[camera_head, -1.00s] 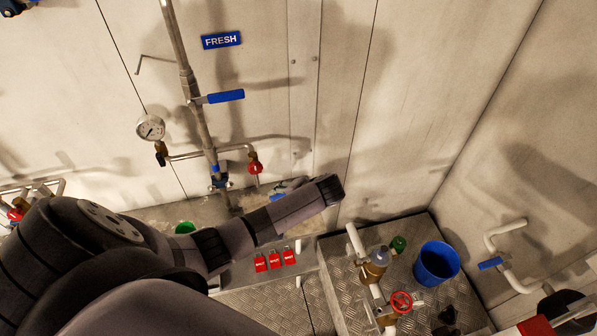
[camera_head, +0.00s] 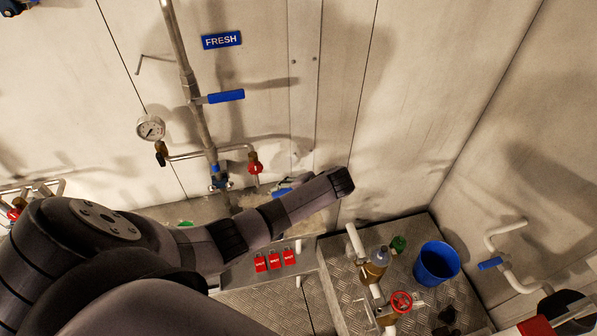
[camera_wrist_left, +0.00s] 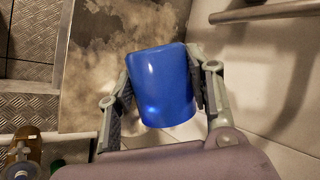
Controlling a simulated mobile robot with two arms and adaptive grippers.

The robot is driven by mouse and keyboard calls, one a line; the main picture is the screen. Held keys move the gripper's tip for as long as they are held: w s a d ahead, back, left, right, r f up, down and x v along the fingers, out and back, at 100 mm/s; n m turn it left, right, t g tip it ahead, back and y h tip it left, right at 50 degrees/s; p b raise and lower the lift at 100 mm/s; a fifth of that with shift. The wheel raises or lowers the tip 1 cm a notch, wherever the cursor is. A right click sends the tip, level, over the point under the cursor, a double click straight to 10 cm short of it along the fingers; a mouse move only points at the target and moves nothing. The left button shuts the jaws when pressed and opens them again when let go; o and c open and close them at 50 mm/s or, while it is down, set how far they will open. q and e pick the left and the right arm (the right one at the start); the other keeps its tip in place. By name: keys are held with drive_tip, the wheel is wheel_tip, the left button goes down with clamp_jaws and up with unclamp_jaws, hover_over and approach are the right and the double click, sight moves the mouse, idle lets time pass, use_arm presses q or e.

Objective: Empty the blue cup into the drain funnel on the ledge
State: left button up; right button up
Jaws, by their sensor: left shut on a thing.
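The blue cup (camera_wrist_left: 163,88) is between the two fingers of my left gripper (camera_wrist_left: 165,80), which is shut on it. The wrist view shows its smooth side; its opening and contents do not show. In the head view only a small blue part of the cup (camera_head: 282,192) shows behind my left forearm, beside the wall piping, and most of the gripper is hidden there. I cannot make out the drain funnel for certain; a green rim (camera_head: 185,224) shows partly behind my arm on the ledge (camera_head: 205,209). My right gripper is not in view.
A pipe with a blue lever (camera_head: 226,96), a gauge (camera_head: 150,128) and a red valve (camera_head: 255,168) runs down the wall. At right stand a blue bucket (camera_head: 437,263), a brass-fitted pipe (camera_head: 374,270) and a red handwheel (camera_head: 401,302).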

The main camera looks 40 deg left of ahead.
use_arm(q)
drive_tip(key=shift+w+d+r+g, duration=0.1)
drive_tip(key=shift+w+r+g, duration=0.1)
drive_tip(key=shift+g, duration=0.3)
drive_tip(key=shift+f+m+b, duration=0.2)
drive_tip(key=shift+m+b, duration=0.1)
drive_tip(key=shift+b, duration=0.05)
drive_tip(key=shift+w+f+g+y+b, duration=0.35)
drive_tip(key=shift+g+b, duration=0.25)
drive_tip(key=shift+b, duration=0.35)
drive_tip(key=shift+d+r+m+y, duration=0.1)
drive_tip(key=shift+d+m+y, duration=0.05)
drive_tip(key=shift+m+y, duration=0.15)
idle(0.9)
